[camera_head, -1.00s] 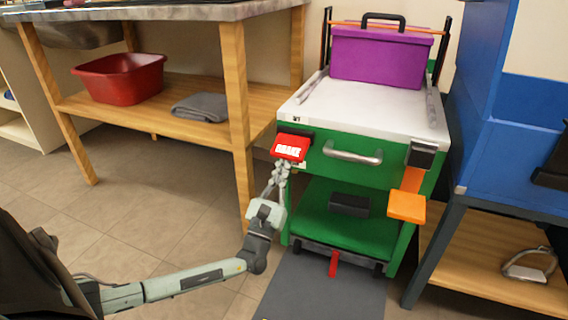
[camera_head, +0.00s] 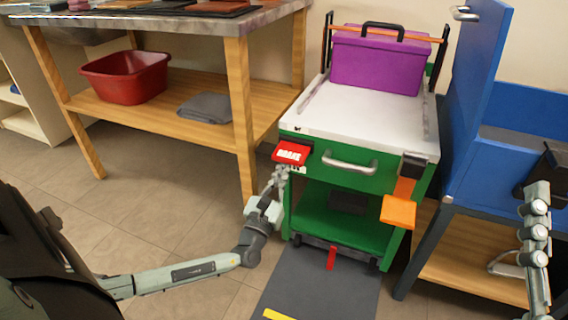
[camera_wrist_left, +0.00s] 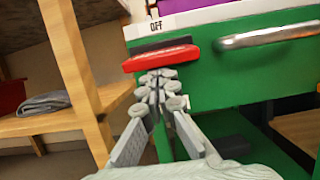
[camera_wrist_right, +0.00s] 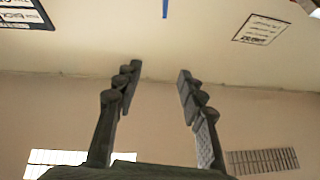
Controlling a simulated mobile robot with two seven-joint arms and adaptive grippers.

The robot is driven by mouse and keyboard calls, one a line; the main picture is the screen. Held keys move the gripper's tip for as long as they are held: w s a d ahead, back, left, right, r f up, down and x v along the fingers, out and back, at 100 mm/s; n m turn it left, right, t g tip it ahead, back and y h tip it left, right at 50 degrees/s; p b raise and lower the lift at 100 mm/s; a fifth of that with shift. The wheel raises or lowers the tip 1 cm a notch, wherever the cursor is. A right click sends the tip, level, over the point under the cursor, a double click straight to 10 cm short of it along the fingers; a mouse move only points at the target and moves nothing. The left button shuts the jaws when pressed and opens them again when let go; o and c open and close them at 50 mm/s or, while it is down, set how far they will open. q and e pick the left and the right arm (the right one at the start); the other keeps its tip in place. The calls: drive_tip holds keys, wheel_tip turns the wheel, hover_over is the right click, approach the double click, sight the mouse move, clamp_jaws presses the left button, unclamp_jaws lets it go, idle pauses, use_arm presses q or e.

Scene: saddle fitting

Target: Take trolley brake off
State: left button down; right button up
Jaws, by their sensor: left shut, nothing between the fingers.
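The green trolley (camera_head: 360,178) with a white top stands between the wooden bench and the blue cabinet. Its red brake lever (camera_head: 291,152), lettered BRAKE, sits at the trolley's front left corner. It also shows in the left wrist view (camera_wrist_left: 161,58), with a label reading OFF (camera_wrist_left: 150,27) above it. My left gripper (camera_head: 283,171) is shut and empty, its fingertips just below the red lever; in the left wrist view the fingertips (camera_wrist_left: 160,82) meet close under its lower edge. Whether they touch it I cannot tell.
A purple box (camera_head: 378,60) rests on the trolley top. An orange pad (camera_head: 398,212) sticks out at the trolley's front right. The wooden bench (camera_head: 240,110) is left, the blue cabinet (camera_head: 482,150) right. A dark mat (camera_head: 325,285) lies in front; the floor at left is clear.

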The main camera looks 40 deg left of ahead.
sight(283, 157)
drive_tip(key=w+d+f+g+h+p, duration=0.1)
drive_tip(key=d+f+g+h+p, duration=0.15)
drive_tip(key=f+g, duration=0.45)
drive_tip(key=w+d+f+g+h+p, duration=0.1)
drive_tip(key=d+f+g+h+p, duration=0.2)
drive_tip(key=f, duration=0.7)
use_arm(q)
drive_tip(key=shift+s+r+g+p, duration=0.25)
drive_tip(key=shift+r+g+p, duration=0.15)
drive_tip(key=shift+r+g, duration=0.7)
drive_tip(key=shift+d+r+g+h+p, duration=0.1)
drive_tip(key=shift+r+g+h+p, duration=0.2)
drive_tip(key=shift+p, duration=0.6)
use_arm(e)
drive_tip(key=s+d+f+m+g+h, duration=0.2)
drive_tip(key=s+d+f+g+h, duration=0.3)
drive_tip(key=s+d+f+g, duration=0.7)
use_arm(q)
drive_tip(key=shift+r+g+p, duration=0.3)
drive_tip(key=shift+p, duration=0.6)
drive_tip(key=shift+r+p, duration=0.45)
drive_tip(key=shift+r, duration=0.2)
use_arm(e)
drive_tip(key=f, duration=0.2)
drive_tip(key=f+t, duration=0.1)
drive_tip(key=d+f+t+y, duration=0.1)
drive_tip(key=f, duration=0.1)
drive_tip(key=shift+w+d+f, duration=0.1)
drive_tip(key=shift+w+f, duration=0.1)
drive_tip(key=shift+f, duration=0.15)
